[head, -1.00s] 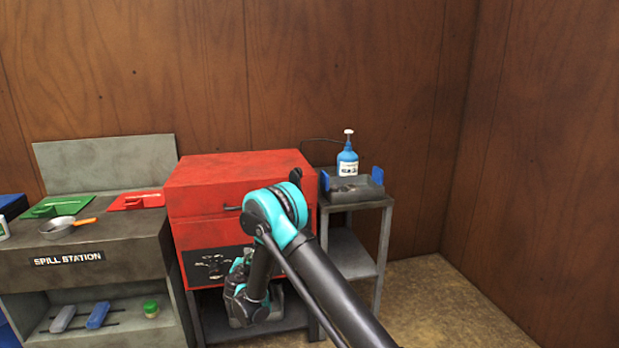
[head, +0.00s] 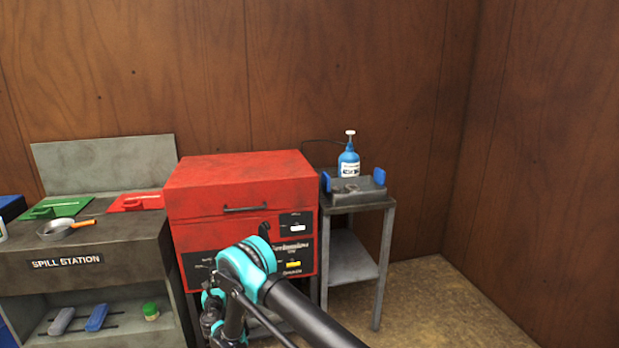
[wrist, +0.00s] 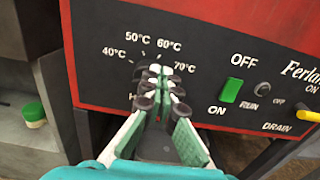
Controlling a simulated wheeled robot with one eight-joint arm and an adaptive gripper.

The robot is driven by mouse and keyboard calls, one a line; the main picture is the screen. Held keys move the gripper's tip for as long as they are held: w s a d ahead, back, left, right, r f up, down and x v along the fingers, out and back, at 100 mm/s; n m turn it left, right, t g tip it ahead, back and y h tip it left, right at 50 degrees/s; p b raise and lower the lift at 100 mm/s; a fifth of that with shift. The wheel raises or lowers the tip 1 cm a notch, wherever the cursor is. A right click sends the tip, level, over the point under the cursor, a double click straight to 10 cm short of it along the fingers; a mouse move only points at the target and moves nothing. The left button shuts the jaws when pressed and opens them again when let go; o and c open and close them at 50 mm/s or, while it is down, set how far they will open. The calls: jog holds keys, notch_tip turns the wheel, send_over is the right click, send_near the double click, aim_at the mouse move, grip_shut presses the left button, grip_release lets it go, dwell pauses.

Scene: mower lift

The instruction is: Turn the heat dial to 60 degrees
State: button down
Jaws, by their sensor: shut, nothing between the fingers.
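The heat dial is marked 40°C, 50°C, 60°C and 70°C on the black control panel (wrist: 105,75) of the red machine (head: 240,185). In the wrist view my gripper (wrist: 157,74) is shut and empty. Its fingertips are in front of the dial's place, just below the 50°C and 60°C marks. The fingers hide the dial's knob and pointer, so I cannot tell its setting or whether the fingers touch it. In the head view my gripper is low at the machine's front left, largely hidden by my arm.
A green ON/OFF switch (wrist: 231,90), a small RUN knob (wrist: 264,89) and a yellow drain lever (wrist: 307,115) are right of the dial. The spill station (head: 90,265) stands left. A grey cart (head: 352,208) with a blue bottle (head: 348,163) stands right.

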aim_at(211, 274)
jog(key=shift+x, duration=1.85)
jog(key=shift+a+f, duration=0.2)
jog(key=shift+f, duration=0.3)
jog(key=shift+s+a+r, duration=0.1)
jog(key=shift+s+a, duration=0.1)
jog(key=shift+a, duration=0.35)
jog(key=shift+a, duration=0.3)
jog(key=shift+s+a, duration=0.1)
jog(key=shift+a, duration=0.05)
dwell(0.3)
